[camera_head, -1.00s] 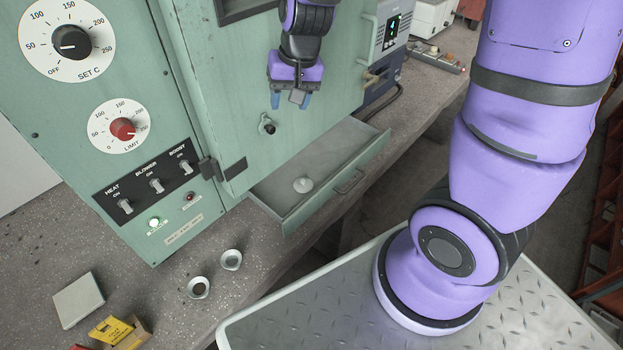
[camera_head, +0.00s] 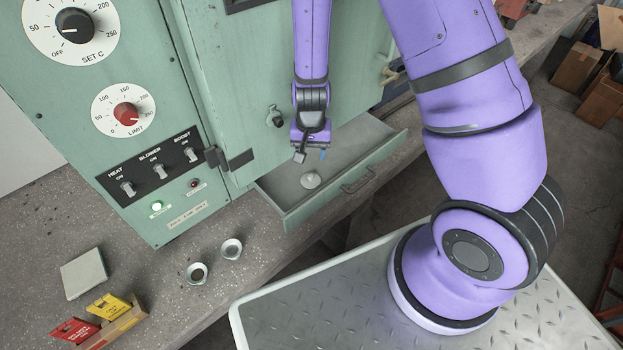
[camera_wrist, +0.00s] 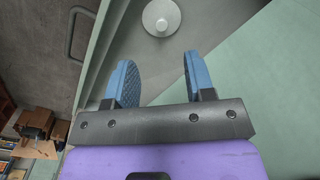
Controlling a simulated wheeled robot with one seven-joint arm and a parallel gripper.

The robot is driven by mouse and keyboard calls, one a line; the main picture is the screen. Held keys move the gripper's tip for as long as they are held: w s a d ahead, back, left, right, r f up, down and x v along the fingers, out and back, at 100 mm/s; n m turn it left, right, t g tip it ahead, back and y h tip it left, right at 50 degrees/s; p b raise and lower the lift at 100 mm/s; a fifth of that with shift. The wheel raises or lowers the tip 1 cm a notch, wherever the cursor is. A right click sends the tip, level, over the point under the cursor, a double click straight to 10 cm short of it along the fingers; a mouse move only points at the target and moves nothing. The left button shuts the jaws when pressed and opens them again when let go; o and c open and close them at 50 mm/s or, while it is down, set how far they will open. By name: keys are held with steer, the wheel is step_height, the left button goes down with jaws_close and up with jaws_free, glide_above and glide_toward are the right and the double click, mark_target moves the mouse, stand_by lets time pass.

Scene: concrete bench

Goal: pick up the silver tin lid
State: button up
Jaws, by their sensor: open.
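The silver tin lid (camera_head: 311,180) is a small round disc with a knob at its centre. It lies on the floor of the open drawer (camera_head: 375,150) of the green cabinet. In the wrist view the lid (camera_wrist: 161,17) shows at the top, beyond the fingertips and between their lines. My gripper (camera_head: 311,154) is above the drawer, just behind the lid in the head view. Its blue fingers are apart, with nothing between them, in the wrist view (camera_wrist: 155,65). The gripper does not touch the lid.
The green cabinet door (camera_head: 250,90) stands close behind my gripper, with a dark latch (camera_head: 275,117). The drawer's front wall and handle (camera_head: 358,181) are on the near side. Two small metal cups (camera_head: 197,273) and a box of packets (camera_head: 110,322) are on the bench at left.

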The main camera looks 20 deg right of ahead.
mark_target(311, 176)
steer(key=shift+w+f, duration=0.2)
steer(key=shift+f, duration=4.8)
jaws_close()
